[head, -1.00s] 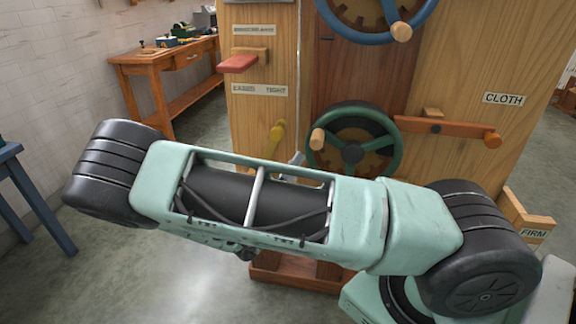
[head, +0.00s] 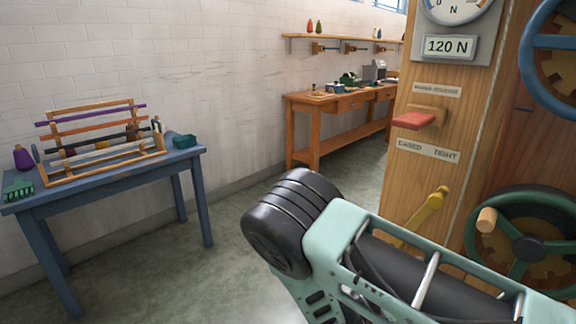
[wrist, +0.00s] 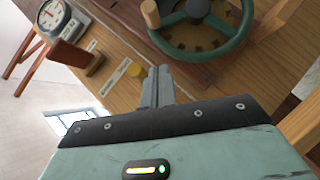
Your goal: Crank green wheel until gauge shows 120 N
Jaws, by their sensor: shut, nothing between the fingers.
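The green wheel (head: 528,248) is at the right edge of the head view, mounted on the wooden machine, with a wooden crank knob (head: 486,220) on its left side. The wheel (wrist: 200,57) and knob (wrist: 150,14) also show at the top of the wrist view. A round gauge (head: 455,10) is cut off by the top edge; its needle is too unclear to read. A plate (head: 448,46) below it reads 120 N. My gripper (wrist: 156,72) is shut and empty, in front of the machine below the wheel in the wrist picture. It is hidden in the head view.
A red lever (head: 415,119) and a yellow lever (head: 430,212) project from the machine's front. A blue wheel (head: 545,50) sits above the green one. A blue table (head: 110,178) with a rack stands at left, a wooden workbench (head: 330,105) behind. The floor between is clear.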

